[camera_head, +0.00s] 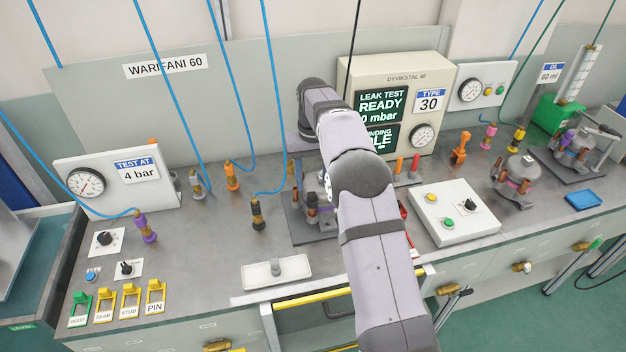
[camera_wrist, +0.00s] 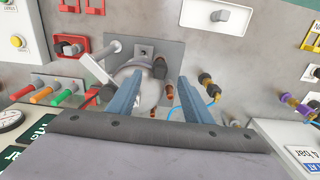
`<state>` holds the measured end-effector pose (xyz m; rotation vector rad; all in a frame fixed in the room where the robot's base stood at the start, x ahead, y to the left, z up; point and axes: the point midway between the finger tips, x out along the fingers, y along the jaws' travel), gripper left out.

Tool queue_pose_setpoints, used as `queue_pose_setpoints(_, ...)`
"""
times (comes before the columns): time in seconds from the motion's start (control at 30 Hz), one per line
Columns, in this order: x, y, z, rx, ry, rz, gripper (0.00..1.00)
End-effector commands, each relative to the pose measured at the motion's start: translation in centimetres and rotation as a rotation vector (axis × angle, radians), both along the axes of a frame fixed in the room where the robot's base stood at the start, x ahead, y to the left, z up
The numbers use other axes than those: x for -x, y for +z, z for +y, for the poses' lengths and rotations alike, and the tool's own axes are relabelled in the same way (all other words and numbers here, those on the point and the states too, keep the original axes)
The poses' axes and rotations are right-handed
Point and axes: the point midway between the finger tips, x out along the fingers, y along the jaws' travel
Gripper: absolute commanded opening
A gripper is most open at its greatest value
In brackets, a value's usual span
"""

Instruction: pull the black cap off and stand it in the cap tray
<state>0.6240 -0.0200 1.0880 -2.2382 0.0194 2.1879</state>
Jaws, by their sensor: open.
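A compressor (camera_wrist: 148,88) with copper stubs stands on a grey plate (camera_wrist: 172,50); in the head view my arm partly hides it (camera_head: 322,212). A black cap (camera_wrist: 160,67) sits upright on one of its stubs; a dark cap also shows in the head view (camera_head: 312,200). My gripper (camera_wrist: 159,78) is open and empty, its two blue fingers pointing at the compressor. The black cap appears between the fingertips in the wrist view; its depth relative to them is unclear. The head view hides the fingers behind my arm. The white cap tray (camera_head: 250,279) lies at the bench front, with a grey peg in it.
Hoses with coloured couplers (camera_head: 257,214) stand left of the compressor. The leak test box (camera_head: 440,75) stands behind it. A white button panel (camera_head: 445,228) is to the right. Red holders (camera_wrist: 70,45) lie near the compressor. The bench between tray and couplers is clear.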

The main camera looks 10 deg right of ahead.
Motion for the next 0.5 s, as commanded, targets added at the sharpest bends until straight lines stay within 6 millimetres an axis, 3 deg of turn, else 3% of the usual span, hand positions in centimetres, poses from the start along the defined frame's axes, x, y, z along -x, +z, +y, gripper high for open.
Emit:
queue_pose_setpoints(0.27,0.6,-0.2,0.0,0.000,0.003,0.025,0.46)
queue_pose_setpoints(0.5,0.7,-2.3,0.0,0.000,0.003,0.027,0.46)
